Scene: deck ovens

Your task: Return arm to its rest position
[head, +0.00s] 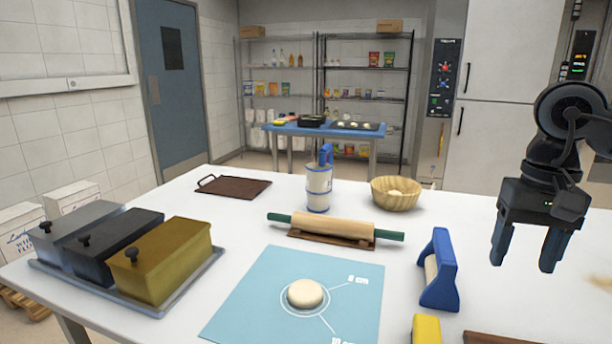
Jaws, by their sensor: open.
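My gripper (526,252) hangs at the right side of the view, fingers pointing down above the white table (470,215). Its two blue fingertips are apart, with nothing between them. My dark arm comes down from the upper right. A round piece of dough (305,293) lies on the light blue mat (255,280), inside the printed circle, well to the left of my gripper. A blue-handled tool (440,275) stands on the table just left of my gripper, apart from it.
A rolling pin (330,225) rests on a wooden stand. A yellow object (426,330) is at the front edge.

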